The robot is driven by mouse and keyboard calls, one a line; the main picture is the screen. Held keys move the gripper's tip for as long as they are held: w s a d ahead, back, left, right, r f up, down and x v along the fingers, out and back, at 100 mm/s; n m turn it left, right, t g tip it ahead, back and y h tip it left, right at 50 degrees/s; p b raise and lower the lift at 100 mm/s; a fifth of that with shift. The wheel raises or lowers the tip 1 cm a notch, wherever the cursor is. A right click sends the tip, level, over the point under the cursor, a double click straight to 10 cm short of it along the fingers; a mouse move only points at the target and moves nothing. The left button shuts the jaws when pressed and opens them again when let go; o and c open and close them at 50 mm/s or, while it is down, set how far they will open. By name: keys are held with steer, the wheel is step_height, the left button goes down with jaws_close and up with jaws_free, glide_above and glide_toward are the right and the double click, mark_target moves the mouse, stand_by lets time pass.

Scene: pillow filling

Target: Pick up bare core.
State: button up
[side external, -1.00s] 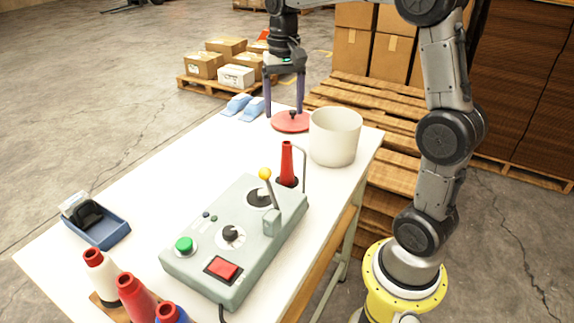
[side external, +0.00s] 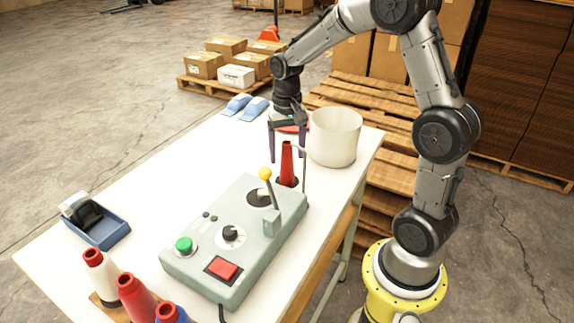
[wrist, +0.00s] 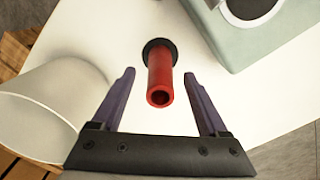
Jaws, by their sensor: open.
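A bare red core (side external: 287,163), a slim tapered tube with an open top, stands upright on a dark base beside the grey control box (side external: 237,240). In the wrist view the red core (wrist: 160,72) points toward the camera between my two purple fingers. My gripper (side external: 288,152) is open, pointing down, around or just above the core's upper part; the exact height is hard to tell. In the wrist view my gripper (wrist: 159,76) shows a gap on both sides of the core, with no contact seen.
A cream pot (side external: 335,137) stands close behind the core, to the right. White, red and blue cones (side external: 133,297) stand at the front left. The table's left middle is clear.

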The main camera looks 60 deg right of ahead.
steer(key=shift+f, duration=0.5)
jaws_close()
